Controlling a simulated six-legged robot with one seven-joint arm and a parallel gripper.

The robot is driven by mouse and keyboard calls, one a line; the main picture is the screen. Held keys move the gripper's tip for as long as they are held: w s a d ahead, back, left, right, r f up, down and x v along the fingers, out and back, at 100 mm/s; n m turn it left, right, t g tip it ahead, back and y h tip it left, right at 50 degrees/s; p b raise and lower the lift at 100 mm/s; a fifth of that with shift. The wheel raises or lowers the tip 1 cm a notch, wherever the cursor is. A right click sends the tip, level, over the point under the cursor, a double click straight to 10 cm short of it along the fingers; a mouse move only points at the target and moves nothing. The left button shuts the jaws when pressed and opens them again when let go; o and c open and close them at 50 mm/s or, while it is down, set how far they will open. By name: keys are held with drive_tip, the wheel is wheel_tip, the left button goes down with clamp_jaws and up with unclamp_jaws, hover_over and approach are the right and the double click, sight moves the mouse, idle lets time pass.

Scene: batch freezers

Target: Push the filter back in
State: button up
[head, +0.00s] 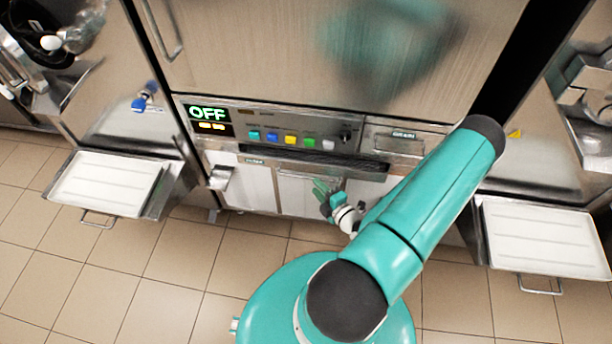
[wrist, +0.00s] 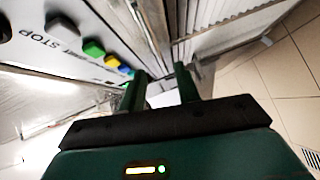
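A dark, wide slotted strip (head: 315,161), which looks like the filter, lies just under the button panel on the front of the middle machine. Its front edge seems to stand out a little from the machine; how far I cannot tell. My gripper (head: 322,190) is below it and right of its middle, in front of the lower white panel, apart from the strip as far as I can see. In the wrist view my gripper's (wrist: 161,76) two green fingers stand apart with nothing between them. I cannot clearly make out the filter there.
The button panel (head: 290,138) has several coloured buttons, with a lit OFF display (head: 208,113) at its left. The wrist view shows a STOP button (wrist: 60,24) close by. White trays stick out at left (head: 105,184) and right (head: 545,238). Tiled floor lies free in front.

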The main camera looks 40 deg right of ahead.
sight(307, 177)
drive_tip(key=w, duration=0.4)
drive_tip(key=w+f, duration=0.1)
drive_tip(key=w, duration=0.1)
drive_tip(key=shift+w+d, duration=0.35)
drive_tip(key=shift+d, duration=0.05)
clamp_jaws()
